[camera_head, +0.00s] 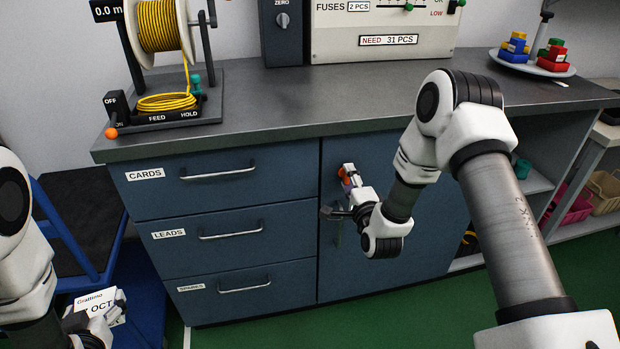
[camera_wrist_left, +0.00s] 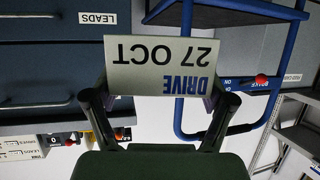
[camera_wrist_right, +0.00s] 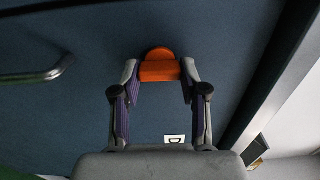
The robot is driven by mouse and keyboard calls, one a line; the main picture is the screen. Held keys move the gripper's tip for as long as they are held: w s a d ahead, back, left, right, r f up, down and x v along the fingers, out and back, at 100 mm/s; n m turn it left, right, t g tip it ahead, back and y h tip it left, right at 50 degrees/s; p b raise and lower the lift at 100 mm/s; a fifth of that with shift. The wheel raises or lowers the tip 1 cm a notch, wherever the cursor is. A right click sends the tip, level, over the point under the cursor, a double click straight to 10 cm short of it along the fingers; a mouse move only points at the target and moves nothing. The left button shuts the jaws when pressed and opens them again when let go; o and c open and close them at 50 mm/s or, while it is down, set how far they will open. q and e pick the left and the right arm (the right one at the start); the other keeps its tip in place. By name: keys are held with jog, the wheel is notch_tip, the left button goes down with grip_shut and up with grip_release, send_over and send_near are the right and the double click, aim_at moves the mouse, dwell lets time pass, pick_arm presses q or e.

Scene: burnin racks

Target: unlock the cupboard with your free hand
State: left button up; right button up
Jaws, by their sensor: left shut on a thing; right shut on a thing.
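The blue cupboard door (camera_head: 350,282) is closed, right of the drawers. My right gripper (camera_head: 347,180) is at its upper left part, shut on a small orange piece (camera_head: 343,173) with a rounded top, a key head or lock knob. It also shows between the fingertips in the right wrist view (camera_wrist_right: 159,66). The fingers hide whether it is a loose key or fixed to the door, and I see no keyhole. My left gripper (camera_head: 108,312) is shut on a pale card (camera_wrist_left: 160,66) reading DRIVE 27 OCT, held left of the drawers.
Drawers labelled CARDS (camera_head: 146,174), LEADS and another stand shut beside the door. A metal handle (camera_wrist_right: 35,76) is near my right gripper. A blue trolley (camera_head: 70,225) is by my left arm. A wire spool (camera_head: 160,25) and a fuse panel (camera_head: 385,30) stand on the worktop.

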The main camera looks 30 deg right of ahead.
jog(key=o, duration=1.1)
jog(key=shift+d, duration=0.1)
jog(key=shift+o, duration=0.2)
jog(key=v, duration=1.2)
